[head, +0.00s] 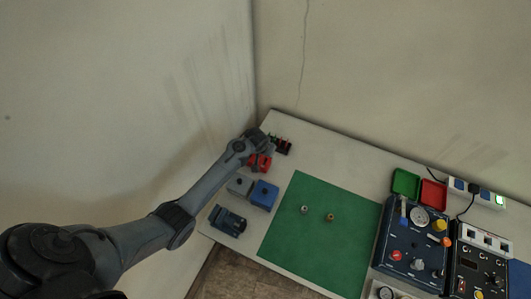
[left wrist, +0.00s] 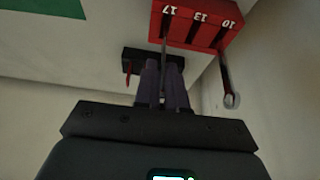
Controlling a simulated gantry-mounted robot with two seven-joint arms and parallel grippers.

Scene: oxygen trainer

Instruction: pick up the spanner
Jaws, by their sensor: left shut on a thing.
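A red rack (left wrist: 196,22) marked 17, 13 and 10 shows at the top of the left wrist view; it also shows in the head view (head: 262,166), partly under my left gripper (head: 264,151). A thin grey spanner (left wrist: 164,52), seen edge-on below the 17 mark, runs down between the fingers of my left gripper (left wrist: 163,80). The gripper is shut on it. The spanner's upper part is still at the rack. Its lower end is hidden by the fingers. Another spanner (left wrist: 231,98) hangs at the 10 position, apart from the gripper. My right gripper is in neither view.
A black holder (head: 283,147) stands just beyond the red rack. A blue block (head: 264,195), a grey block (head: 240,185) and a dark vise-like tool (head: 228,220) stand nearer. The green mat (head: 300,240) is mostly clear. Walls rise close behind the table.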

